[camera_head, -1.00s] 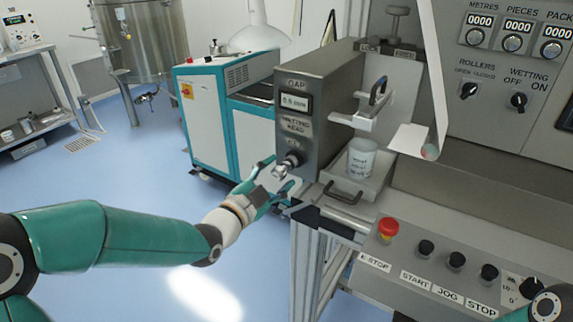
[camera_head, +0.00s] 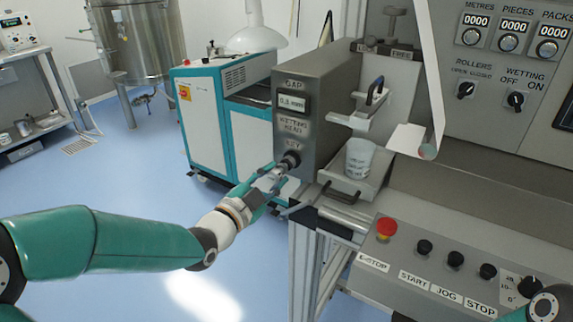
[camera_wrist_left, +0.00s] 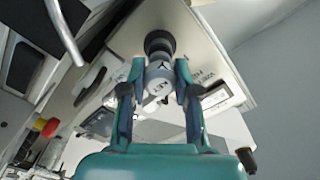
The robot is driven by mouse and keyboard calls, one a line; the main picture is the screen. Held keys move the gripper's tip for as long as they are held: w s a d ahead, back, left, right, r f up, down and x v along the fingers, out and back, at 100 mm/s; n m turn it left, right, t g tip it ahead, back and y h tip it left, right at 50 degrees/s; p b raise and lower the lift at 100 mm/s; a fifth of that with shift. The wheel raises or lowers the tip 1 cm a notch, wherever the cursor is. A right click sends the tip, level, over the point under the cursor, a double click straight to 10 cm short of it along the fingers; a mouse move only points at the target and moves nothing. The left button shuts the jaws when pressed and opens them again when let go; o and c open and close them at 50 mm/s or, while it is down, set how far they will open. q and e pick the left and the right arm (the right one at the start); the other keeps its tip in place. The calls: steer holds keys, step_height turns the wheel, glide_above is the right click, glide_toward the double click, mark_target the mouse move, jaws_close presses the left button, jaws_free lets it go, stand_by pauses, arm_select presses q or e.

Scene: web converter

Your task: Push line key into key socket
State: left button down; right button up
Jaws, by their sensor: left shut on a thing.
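The line key (camera_wrist_left: 158,82) is a pale metal cylinder with lettering, seen in the left wrist view between my left gripper's fingers. In the head view the line key (camera_head: 268,177) is partly covered by the fingers. My left gripper (camera_head: 272,181) is shut on it; its fingers also show in the left wrist view (camera_wrist_left: 158,88). The key socket (camera_head: 291,160) is a dark round collar low on the grey wetting head's front face. In the left wrist view the key's far end meets the socket (camera_wrist_left: 160,43); how deep it sits is hidden. My right gripper is out of view.
The wetting head (camera_head: 318,105) shows a gap display. A red stop button (camera_head: 386,228) is nearer me. A teal-and-white cabinet (camera_head: 205,125) stands behind; open floor lies left.

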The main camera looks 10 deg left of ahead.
arm_select(q)
steer(key=shift+b+v, duration=0.95)
steer(key=shift+v, duration=1.15)
steer(key=shift+b+v, duration=0.55)
steer(key=shift+v, duration=0.3)
steer(key=shift+b+v, duration=0.45)
steer(key=shift+v, duration=0.75)
